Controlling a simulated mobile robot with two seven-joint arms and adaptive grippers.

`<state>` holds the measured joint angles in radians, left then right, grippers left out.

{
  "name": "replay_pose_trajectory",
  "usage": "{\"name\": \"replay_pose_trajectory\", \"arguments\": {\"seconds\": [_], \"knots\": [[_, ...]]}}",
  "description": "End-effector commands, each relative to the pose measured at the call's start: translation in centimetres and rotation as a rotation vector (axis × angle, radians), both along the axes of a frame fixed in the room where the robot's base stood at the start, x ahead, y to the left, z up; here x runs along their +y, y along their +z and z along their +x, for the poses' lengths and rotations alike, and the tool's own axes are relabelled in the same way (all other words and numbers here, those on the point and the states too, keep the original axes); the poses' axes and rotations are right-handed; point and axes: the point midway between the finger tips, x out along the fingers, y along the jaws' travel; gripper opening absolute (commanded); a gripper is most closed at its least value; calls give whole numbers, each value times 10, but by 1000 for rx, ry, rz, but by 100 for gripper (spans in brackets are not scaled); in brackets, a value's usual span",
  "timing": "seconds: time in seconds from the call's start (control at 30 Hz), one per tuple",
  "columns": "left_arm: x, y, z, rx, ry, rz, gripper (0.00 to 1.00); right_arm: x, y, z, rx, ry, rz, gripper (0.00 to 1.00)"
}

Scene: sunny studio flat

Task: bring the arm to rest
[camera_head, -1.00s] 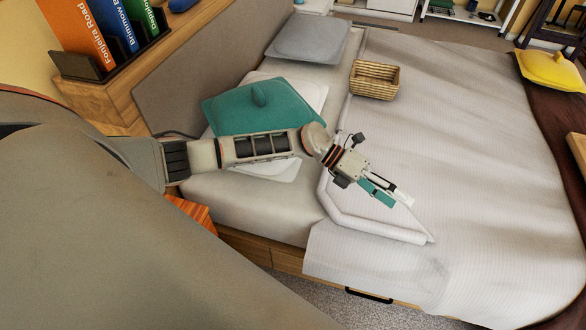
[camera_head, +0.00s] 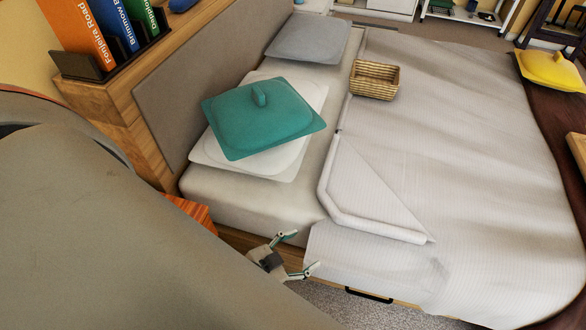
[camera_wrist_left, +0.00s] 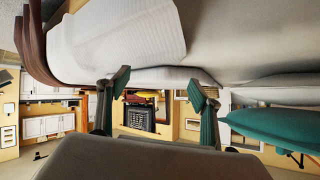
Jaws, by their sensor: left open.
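My left gripper (camera_head: 300,254) shows at the lower middle of the head view, beside the near side of the bed. Its two teal-tipped fingers are spread apart with nothing between them. Most of the left arm is hidden behind my own grey body. In the left wrist view the two fingers of the left gripper (camera_wrist_left: 160,105) stand wide apart and empty. My right gripper is in neither view.
The bed (camera_head: 460,150) fills the right. An orange bedside piece (camera_head: 190,211) stands close left of the gripper. Carpet (camera_head: 350,308) shows below.

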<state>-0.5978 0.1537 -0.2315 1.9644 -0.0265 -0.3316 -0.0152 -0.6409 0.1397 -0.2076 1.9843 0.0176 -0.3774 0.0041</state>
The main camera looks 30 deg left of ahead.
Motion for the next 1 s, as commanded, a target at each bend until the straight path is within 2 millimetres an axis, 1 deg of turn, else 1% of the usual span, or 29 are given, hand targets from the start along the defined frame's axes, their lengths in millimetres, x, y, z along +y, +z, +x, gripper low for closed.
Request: {"name": "replay_pose_trajectory", "arguments": {"seconds": [0.03, 0.13, 0.4, 0.6, 0.63, 0.83, 0.87, 0.9, 0.97, 1.0], "knots": [[5, -5, -10, 32, 23, -13, 65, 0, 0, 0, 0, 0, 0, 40], [9, -10, -20, 67, 45, -27, 65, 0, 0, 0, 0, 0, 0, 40], [10, -10, -21, 69, 46, -28, 65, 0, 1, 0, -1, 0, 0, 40], [7, 5, -21, 69, 46, -39, 65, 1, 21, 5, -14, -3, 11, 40], [6, 5, -22, 71, 46, -41, 65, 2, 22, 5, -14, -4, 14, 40], [6, 0, -24, 76, 46, -42, 65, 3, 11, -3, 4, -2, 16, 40], [6, 0, -24, 76, 46, -42, 60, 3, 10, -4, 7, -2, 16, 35], [6, 0, -24, 76, 46, -42, 49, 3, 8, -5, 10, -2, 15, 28], [6, 0, -24, 74, 47, -42, 34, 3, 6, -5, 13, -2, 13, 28], [6, 0, -23, 74, 46, -41, 28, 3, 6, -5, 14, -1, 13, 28]]}}
